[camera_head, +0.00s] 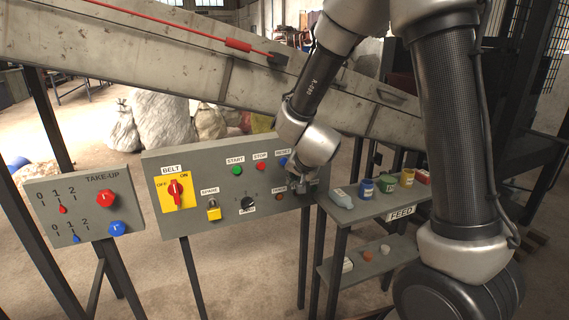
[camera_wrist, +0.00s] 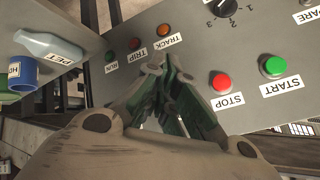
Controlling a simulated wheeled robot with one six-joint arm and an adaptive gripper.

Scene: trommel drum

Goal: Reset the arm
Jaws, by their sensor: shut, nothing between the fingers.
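My arm reaches in from the upper right in the head view, elbow raised and wrist bent down. My gripper (camera_head: 304,186) is in front of the right end of the grey control panel (camera_head: 225,211). In the wrist view the two fingers of my gripper (camera_wrist: 168,66) are shut, with nothing between them. They are near the panel face, between the TRACK lamp (camera_wrist: 168,29) and the red STOP button (camera_wrist: 220,82). Whether they touch the panel cannot be told. A blue button (camera_head: 284,162) under the RESET label is beside my wrist in the head view; the wrist view does not show it.
A two-level shelf (camera_head: 352,212) with a pale bottle (camera_head: 341,197) and several jars stands close to my gripper's right. A sloping conveyor frame (camera_head: 190,62) crosses behind my arm. The TAKE-UP panel (camera_head: 84,205) stands at the left. Floor shows between the stands.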

